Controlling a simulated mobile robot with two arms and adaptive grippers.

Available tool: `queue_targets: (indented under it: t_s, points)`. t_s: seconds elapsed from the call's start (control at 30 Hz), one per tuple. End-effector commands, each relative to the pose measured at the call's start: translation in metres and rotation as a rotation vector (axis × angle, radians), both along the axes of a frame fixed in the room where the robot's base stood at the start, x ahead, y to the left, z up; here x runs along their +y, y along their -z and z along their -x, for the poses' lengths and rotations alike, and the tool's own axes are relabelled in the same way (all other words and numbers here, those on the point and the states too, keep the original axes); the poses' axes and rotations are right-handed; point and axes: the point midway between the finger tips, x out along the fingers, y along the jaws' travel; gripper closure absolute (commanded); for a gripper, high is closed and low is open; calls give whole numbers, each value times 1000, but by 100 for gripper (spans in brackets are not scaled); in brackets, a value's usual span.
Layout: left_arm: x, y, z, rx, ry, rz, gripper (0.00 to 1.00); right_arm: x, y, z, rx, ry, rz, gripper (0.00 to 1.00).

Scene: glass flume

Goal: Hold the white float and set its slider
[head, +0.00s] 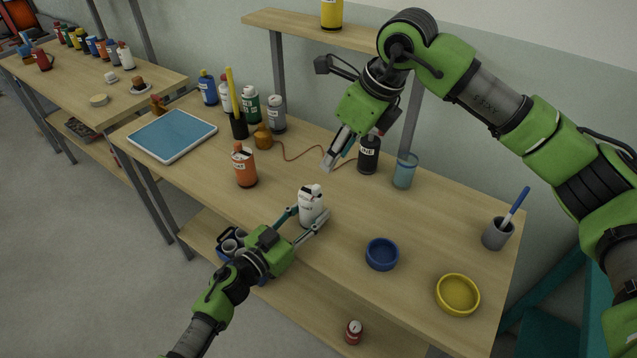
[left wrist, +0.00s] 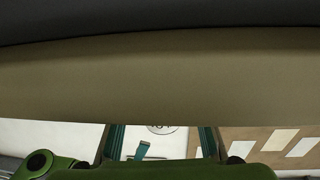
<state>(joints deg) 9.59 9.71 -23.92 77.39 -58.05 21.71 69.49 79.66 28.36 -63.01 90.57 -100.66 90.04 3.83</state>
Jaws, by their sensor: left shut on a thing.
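The white float (head: 310,206) stands upright on the workbench, bottle-shaped, with dark marks near its top and a small dark label. I cannot make out its slider's setting. My left gripper (head: 306,220) is shut on the float, one finger on each side of its lower part. In the left wrist view its two teal fingers (left wrist: 162,142) flank a white surface with an oval label; a broad tan shape and a dark band fill the upper picture. My right gripper (head: 334,158) hangs above the bench, up and right of the float, apart from it; its finger gap is unclear.
An orange bottle (head: 244,167) stands left of the float and a black bottle (head: 368,155) behind my right gripper. A blue bowl (head: 382,254), yellow bowl (head: 457,294) and grey cup (head: 496,234) stand to the right. A blue tray (head: 172,134) lies far left.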

Motion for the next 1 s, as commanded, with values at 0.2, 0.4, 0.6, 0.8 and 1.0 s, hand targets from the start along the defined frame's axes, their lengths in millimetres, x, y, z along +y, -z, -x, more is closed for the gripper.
queue_targets:
  t_s: [0.2, 0.4, 0.6, 0.8, 1.0]
  points:
    - [0, 1, 0, 1, 0, -1, 86, -1, 4, -2, -10, -62, -7, 69]
    - [0, 1, 0, 1, 1, -1, 86, 9, 33, -7, -8, -62, -6, 69]
    - [0, 1, 0, 1, 1, -1, 86, 22, 71, -16, -8, -62, -6, 69]
    - [0, 1, 0, 1, 0, -1, 86, 32, 98, -23, -11, -60, -6, 69]
    - [0, 1, 0, 1, 0, -1, 86, 36, 109, -25, -12, -61, -7, 69]
